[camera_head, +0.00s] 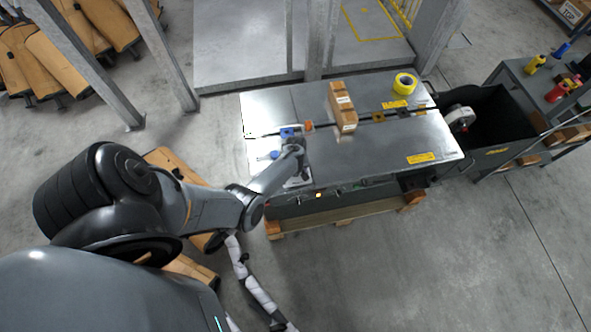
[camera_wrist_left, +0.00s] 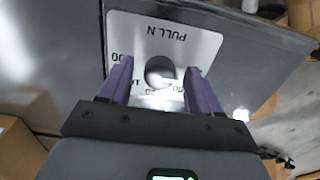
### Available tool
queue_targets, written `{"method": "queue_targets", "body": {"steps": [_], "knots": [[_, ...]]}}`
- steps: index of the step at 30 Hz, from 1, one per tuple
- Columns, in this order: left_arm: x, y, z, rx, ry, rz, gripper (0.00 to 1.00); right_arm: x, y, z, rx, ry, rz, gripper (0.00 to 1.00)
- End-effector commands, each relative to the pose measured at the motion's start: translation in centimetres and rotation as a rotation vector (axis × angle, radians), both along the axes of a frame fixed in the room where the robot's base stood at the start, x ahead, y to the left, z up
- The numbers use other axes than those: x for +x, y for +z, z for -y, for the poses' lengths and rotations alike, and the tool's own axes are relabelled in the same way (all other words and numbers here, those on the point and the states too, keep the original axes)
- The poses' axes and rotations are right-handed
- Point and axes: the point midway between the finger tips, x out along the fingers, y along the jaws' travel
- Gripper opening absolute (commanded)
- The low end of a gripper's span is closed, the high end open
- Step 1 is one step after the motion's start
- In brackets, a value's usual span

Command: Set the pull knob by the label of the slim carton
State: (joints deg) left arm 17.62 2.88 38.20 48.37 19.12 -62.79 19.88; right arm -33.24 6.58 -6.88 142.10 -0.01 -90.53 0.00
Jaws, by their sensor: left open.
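A round grey pull knob (camera_wrist_left: 160,72) sits on a pale plate (camera_wrist_left: 205,42) in the left wrist view. The plate carries printing that reads "PULL N" upside down, with numerals partly hidden by the fingers. My left gripper (camera_wrist_left: 156,76) is open, with one purple finger on each side of the knob. I cannot tell whether the fingers touch it. In the head view my left arm reaches the near left corner of the machine table, and the knob is not clear there. The slim brown carton (camera_head: 341,98) lies on the table with white labels too small to read. My right gripper is not in view.
The grey machine table (camera_head: 400,145) also holds a roll of yellow tape (camera_head: 404,84). A black bin (camera_head: 495,118) stands at its right end, and a wooden pallet (camera_head: 345,215) lies under it. Brown mufflers or cartons lie at upper left. The floor at lower right is clear.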

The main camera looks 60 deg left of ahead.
Motion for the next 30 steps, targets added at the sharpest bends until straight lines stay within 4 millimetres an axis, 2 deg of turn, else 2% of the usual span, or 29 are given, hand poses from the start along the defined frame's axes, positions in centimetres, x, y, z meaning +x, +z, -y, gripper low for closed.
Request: {"method": "queue_targets", "body": {"steps": [8, 21, 30], "knots": [[0.0, 0.9, 0.0, 0.001, -0.001, 0.001, 0.63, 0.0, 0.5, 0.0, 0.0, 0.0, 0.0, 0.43], [0.0, 7.8, -0.1, 0.003, -0.001, 0.002, 0.63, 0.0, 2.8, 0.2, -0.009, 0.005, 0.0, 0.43], [0.0, 10.6, 0.0, 0.0, 0.0, 0.0, 0.63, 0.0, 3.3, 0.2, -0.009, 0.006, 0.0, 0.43]]}}
